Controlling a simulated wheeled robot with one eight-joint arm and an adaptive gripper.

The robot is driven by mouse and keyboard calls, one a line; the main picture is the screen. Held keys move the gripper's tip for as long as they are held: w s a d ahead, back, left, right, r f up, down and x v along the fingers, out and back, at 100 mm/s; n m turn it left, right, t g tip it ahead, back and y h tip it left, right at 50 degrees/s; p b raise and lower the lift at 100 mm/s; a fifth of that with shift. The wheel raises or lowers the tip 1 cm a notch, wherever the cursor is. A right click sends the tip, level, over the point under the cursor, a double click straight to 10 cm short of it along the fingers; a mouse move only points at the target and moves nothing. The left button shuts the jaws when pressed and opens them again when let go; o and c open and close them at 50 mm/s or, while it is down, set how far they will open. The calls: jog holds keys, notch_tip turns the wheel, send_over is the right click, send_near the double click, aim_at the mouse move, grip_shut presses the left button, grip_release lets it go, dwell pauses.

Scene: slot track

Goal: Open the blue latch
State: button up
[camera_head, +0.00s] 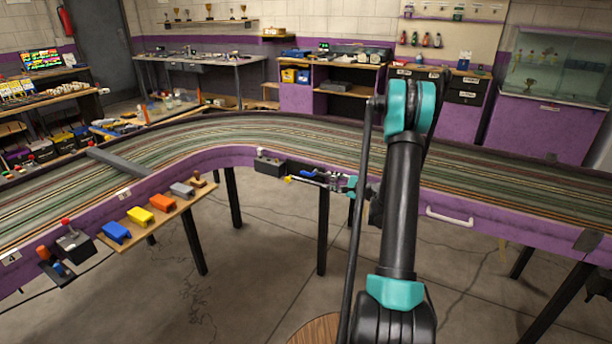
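A small blue piece (308,173) shows on the purple track wall, beside a dark box on the rim; it may be the blue latch, but it is too small to be sure. My gripper (318,181) points left along the outside of the wall, with its fingers at or very near this piece. A small yellow bit (288,179) shows just left of the fingers. I cannot tell whether the fingers touch the blue piece or how far apart they are. My arm's teal and black links fill the right middle of the view.
Control boxes (75,241) sit at the lower left. A white handle (450,216) is on the wall at right. Table legs stand below; open floor lies in front.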

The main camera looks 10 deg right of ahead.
aim_at(309, 175)
jog(key=x, duration=1.6)
jog(key=shift+f, duration=0.1)
grip_shut()
